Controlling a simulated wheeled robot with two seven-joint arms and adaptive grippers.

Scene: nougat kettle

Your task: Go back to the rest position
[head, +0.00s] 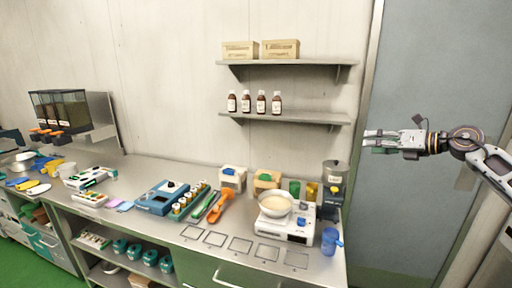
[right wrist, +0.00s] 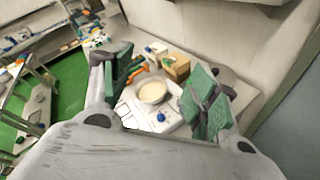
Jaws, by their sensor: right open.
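My right gripper (head: 380,141) is at the right of the head view, raised in front of the grey door panel, apart from the counter and shelves. It also shows in the right wrist view (right wrist: 160,90), with its two green-padded fingers spread wide and nothing between them. Beyond the fingers, well apart from them, a bowl of pale contents (head: 275,205) sits on a white scale (head: 286,228). My left gripper is not in either view.
The steel counter (head: 150,226) holds a blue device (head: 160,197), small jars, an orange scoop (head: 220,206), boxes and a blue jug (head: 331,240). Two wall shelves (head: 285,117) carry brown bottles and cartons. Free room surrounds my right gripper before the grey door (head: 415,215).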

